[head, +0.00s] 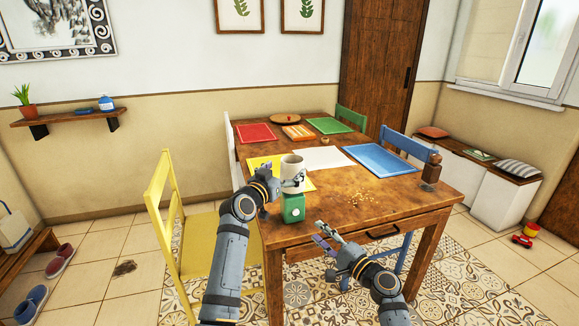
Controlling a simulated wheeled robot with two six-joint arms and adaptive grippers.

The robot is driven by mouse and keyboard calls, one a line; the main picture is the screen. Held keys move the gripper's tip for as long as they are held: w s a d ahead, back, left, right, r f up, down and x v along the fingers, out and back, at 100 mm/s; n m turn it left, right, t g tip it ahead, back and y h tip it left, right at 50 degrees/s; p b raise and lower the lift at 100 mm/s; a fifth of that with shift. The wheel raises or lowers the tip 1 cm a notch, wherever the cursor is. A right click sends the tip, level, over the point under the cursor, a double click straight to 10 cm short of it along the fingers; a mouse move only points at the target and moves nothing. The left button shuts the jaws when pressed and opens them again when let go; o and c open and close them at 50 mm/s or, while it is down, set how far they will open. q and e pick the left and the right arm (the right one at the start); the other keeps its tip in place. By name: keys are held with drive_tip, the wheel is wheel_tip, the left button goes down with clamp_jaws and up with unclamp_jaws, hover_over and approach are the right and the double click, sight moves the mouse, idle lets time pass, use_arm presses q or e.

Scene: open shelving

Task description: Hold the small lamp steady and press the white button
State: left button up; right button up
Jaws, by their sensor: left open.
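The small lamp has a cream cylindrical shade (291,163) over a green base (288,208) and stands near the front edge of the table. A round white button (297,212) shows on the front of the base. My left gripper (283,182) is open at the left side of the shade, with a dark finger part showing against the shade's lower front. I cannot tell whether it touches the lamp. My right gripper (321,234) is in front of the table edge, right of and lower than the button. Its fingers are apart and empty.
The wooden table (330,210) holds red (256,133), green, blue (380,160), yellow and white mats. A yellow chair (168,200) stands left; a blue chair is at the right.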

use_arm(q)
drive_tip(key=x, duration=0.5)
drive_tip(key=c, duration=1.6)
drive_tip(key=shift+c, duration=0.5)
use_arm(e)
clamp_jaws()
